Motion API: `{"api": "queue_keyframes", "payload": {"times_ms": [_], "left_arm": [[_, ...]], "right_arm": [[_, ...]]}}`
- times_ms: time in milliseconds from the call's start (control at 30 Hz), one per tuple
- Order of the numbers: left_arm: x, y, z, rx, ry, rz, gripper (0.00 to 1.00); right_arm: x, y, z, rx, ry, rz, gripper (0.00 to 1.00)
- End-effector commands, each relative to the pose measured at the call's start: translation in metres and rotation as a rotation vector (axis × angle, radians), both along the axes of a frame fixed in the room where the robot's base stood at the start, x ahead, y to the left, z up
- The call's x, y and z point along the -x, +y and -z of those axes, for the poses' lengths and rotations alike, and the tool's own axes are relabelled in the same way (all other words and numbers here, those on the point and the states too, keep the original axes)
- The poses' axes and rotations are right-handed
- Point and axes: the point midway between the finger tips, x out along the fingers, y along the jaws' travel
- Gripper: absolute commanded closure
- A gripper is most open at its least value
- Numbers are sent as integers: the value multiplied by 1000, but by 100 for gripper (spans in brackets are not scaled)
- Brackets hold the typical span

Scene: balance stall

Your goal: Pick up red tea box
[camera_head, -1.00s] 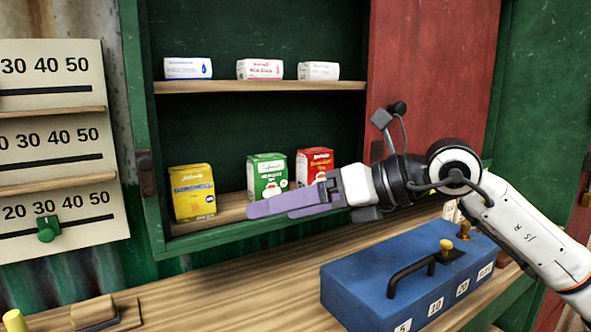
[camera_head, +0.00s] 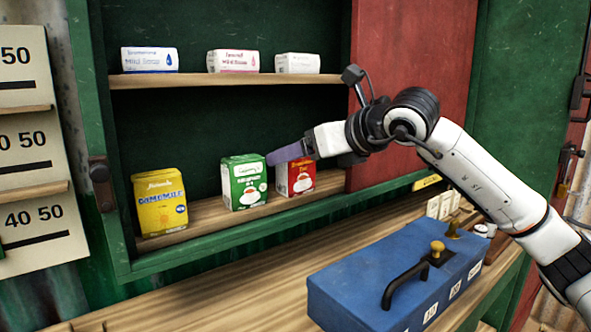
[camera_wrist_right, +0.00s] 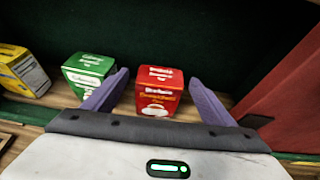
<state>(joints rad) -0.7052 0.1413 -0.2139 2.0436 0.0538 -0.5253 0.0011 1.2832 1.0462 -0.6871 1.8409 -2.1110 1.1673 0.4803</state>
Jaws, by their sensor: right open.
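The red tea box (camera_head: 297,181) stands upright on the lower shelf of the green cabinet, right of the green box. In the head view my right gripper (camera_head: 286,153) is in front of its upper part and hides some of it. In the right wrist view the red tea box (camera_wrist_right: 158,92) is between and ahead of the two purple fingers of my right gripper (camera_wrist_right: 158,88). The fingers are apart, with the left one between the green and red boxes. My left gripper is in neither view.
A green box (camera_head: 244,183) and a yellow box (camera_head: 160,203) stand left of it. White soap packs (camera_head: 233,61) sit on the upper shelf (camera_head: 220,80). A blue case (camera_head: 365,282) lies on the counter below. The red panel (camera_head: 408,75) borders the shelf's right side.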

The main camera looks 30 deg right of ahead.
Motion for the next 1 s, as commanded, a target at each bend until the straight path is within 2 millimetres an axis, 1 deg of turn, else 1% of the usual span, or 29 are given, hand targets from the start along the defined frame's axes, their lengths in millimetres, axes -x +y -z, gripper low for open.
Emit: {"api": "queue_keyframes", "payload": {"times_ms": [33, 133, 400, 667, 1000], "left_arm": [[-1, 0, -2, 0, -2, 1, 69], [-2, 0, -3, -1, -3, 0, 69], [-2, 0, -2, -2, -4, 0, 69], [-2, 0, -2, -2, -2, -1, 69], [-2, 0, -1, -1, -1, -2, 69]], "right_arm": [[-7, 2, 2, -3, 1, -1, 22], [-15, 3, 6, -1, 0, -1, 22], [-18, 3, 7, -1, -1, -1, 22], [-18, 3, 7, -1, -1, -1, 66], [-17, 3, 4, -1, -2, -1, 67]]}}
